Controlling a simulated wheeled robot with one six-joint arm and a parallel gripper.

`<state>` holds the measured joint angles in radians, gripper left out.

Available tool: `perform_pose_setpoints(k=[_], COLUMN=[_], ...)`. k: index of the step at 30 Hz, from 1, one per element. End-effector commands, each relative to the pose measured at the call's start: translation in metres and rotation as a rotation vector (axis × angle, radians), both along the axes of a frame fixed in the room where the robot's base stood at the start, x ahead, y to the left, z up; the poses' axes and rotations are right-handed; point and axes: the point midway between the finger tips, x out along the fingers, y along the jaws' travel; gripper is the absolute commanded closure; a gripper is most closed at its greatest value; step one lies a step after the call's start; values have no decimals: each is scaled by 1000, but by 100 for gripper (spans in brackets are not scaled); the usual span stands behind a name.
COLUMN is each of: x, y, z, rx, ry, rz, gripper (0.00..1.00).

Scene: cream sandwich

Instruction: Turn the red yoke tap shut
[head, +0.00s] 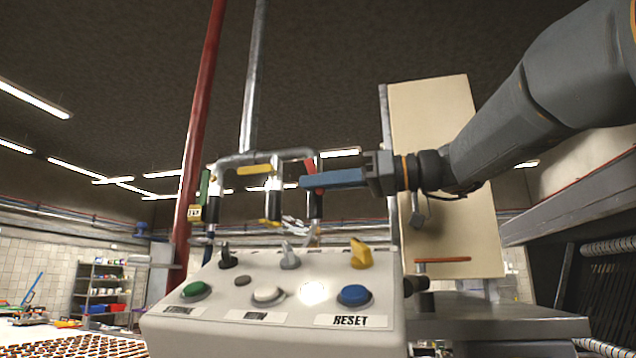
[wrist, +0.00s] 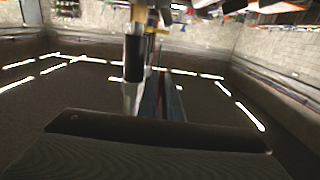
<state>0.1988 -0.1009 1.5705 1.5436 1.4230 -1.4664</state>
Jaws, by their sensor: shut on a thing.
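The red yoke tap (head: 310,166) is on the right-hand drop of a grey pipe yoke (head: 285,155), above the control panel. Only a little of its red handle shows, just above and behind the blue fingers. My gripper (head: 308,182) reaches in from the right with its long blue fingers level. It is shut on the red tap's handle. In the wrist view the fingers (wrist: 162,90) lie close together beside a black-sleeved pipe (wrist: 133,58). The held part is mostly hidden there, and the handle's exact angle is hard to tell.
A yellow tap handle (head: 255,170) lies level on the middle drop, and a green one (head: 204,184) stands upright at left. The panel (head: 225,300) with buttons and knobs is below. A red pipe (head: 196,130) rises at left; a cream cabinet (head: 445,150) stands behind my gripper.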

Motion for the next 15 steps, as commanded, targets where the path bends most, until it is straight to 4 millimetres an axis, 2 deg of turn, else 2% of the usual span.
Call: perform_pose_setpoints(k=[8, 15], x=[-2, -4], y=[-4, -11], z=[4, 12], rx=[-109, -299], ry=[36, 105], rz=[0, 0], gripper=[100, 100])
